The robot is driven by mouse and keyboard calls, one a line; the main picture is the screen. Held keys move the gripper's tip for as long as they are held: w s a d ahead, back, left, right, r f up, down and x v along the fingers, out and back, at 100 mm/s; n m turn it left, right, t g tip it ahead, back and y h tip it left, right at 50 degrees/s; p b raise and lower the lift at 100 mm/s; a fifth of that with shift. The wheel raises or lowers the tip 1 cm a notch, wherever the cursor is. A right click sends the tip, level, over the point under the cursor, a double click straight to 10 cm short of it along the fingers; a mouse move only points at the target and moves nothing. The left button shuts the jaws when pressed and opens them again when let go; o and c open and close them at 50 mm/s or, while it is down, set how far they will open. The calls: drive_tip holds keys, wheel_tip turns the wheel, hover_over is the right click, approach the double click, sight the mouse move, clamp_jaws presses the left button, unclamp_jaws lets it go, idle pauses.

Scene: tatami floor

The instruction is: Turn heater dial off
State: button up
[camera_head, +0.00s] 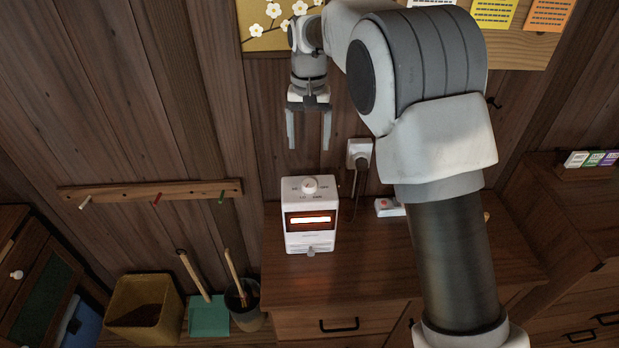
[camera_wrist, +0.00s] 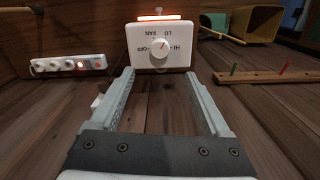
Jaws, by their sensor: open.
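The heater (camera_head: 312,235) is a small white box with a glowing orange element, standing on the wooden cabinet near the wall. Its round white dial (camera_head: 309,185) is on the top. In the wrist view the heater (camera_wrist: 140,35) appears upside down, and the dial (camera_wrist: 160,48) shows with HI, LO, FAN and OFF marks around it. I cannot tell for sure which mark the dial points to. My gripper (camera_head: 308,143) is open and empty, above the heater with its fingers pointing down. In the wrist view the dial lies beyond and between the fingertips (camera_wrist: 158,78), apart from them.
A wall outlet (camera_head: 359,150) with a plug and cord is right of the heater. A white power strip (camera_wrist: 68,65) with a lit red switch lies beside it. A peg rail (camera_head: 150,194) is on the wall at left. Bins (camera_head: 143,305) stand below.

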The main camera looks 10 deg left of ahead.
sight(309, 183)
wheel_tip(309, 183, down, 13)
drive_tip(key=shift+r, duration=0.2)
clamp_jaws()
idle(0.5)
